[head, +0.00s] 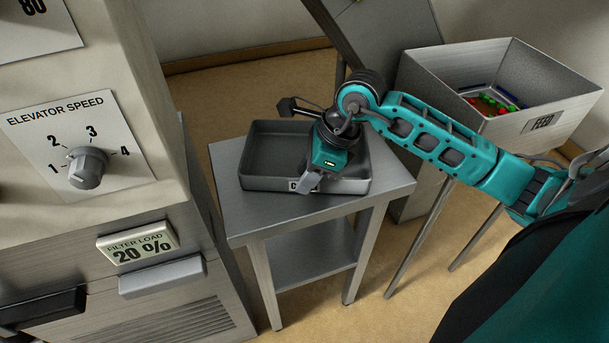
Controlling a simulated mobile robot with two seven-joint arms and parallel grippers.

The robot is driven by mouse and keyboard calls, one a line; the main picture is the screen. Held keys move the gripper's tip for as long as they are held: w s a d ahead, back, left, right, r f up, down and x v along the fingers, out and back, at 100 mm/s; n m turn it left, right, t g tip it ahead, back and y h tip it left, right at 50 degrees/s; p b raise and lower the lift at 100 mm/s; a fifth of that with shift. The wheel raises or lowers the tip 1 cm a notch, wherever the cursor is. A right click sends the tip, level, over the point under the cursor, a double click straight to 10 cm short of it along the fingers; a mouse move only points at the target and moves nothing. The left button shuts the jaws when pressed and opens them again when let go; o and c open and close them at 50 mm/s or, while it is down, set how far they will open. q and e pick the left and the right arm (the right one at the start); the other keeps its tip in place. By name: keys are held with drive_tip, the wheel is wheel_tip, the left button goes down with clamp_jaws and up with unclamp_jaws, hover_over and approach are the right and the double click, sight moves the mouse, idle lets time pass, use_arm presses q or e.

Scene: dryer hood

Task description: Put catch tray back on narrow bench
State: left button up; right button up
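The catch tray (265,184) is a dark grey, shallow rectangular tray with a partly covered white label on its front wall. It stands level on the top of the narrow bench (290,212), a small grey metal table with a lower shelf. My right gripper (308,182) comes in from the right and points down at the tray's front wall, by the label. Its fingers overlap the wall and label in this view. I cannot tell whether they grip the wall or only stand in front of it. My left gripper is not in view.
A grey machine with an elevator speed knob (87,167) and a filter load sign (138,242) stands close on the left. A feed bin (440,75) with coloured pieces stands on legs at the right. Bare floor lies in front of the bench.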

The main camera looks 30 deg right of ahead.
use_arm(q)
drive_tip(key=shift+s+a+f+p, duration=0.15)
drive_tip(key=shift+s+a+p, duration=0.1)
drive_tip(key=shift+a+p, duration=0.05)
use_arm(e)
drive_tip(key=v, duration=1)
drive_tip(key=shift+d+r, duration=0.15)
drive_tip(key=shift+r, duration=0.15)
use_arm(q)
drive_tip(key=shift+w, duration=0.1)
use_arm(e)
drive_tip(key=shift+s, duration=0.1)
